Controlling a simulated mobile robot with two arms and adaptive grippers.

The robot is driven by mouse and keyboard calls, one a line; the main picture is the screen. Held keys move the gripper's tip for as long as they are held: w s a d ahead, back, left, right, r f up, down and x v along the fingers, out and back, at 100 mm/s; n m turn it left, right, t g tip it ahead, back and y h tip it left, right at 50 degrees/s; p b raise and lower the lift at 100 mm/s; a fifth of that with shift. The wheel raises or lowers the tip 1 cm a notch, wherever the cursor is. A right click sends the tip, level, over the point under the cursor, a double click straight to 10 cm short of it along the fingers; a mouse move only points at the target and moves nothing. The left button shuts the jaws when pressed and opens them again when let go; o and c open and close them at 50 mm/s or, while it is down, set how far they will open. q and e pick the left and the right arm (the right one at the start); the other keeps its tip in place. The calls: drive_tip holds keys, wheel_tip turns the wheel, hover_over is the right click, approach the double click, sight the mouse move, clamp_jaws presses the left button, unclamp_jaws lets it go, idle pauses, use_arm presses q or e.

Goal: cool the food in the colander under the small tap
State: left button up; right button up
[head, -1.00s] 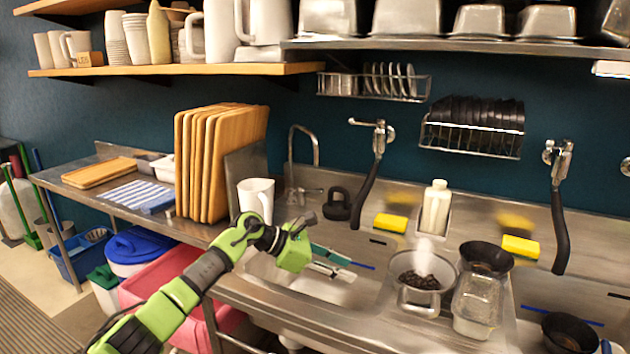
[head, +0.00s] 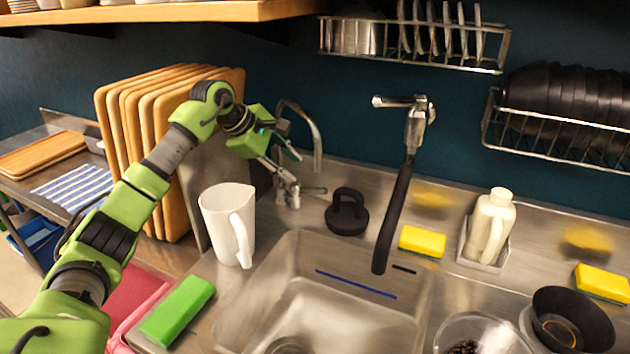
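The small tap (head: 316,140) is a thin curved metal spout behind the sink's back left corner, with a lever base below it. My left gripper (head: 293,166) is raised at this tap, just above its lever. Its two fingers look spread, with nothing visible held; contact with the tap cannot be told. The colander (head: 449,328), a round metal bowl with dark beans in it, is cut off at the bottom right edge, right of the sink (head: 300,262). My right gripper is not in view.
A white jug (head: 218,212) stands left of the sink, close below my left arm. Wooden boards (head: 130,108) stand behind that arm. A large tap with a black hose (head: 395,215) hangs over the sink. A black weight-like object (head: 347,216) and yellow sponge (head: 422,241) lie behind the sink.

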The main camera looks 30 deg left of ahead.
sight(317, 189)
use_arm(q)
drive_tip(key=p+x, duration=0.1)
drive_tip(key=x, duration=0.6)
drive_tip(key=p+x, duration=0.1)
drive_tip(key=x, duration=0.3)
drive_tip(key=shift+d+p, duration=0.3)
drive_tip(key=shift+x, duration=0.8)
drive_tip(key=shift+f, duration=0.15)
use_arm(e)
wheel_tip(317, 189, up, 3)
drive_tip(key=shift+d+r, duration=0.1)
use_arm(q)
clamp_jaws()
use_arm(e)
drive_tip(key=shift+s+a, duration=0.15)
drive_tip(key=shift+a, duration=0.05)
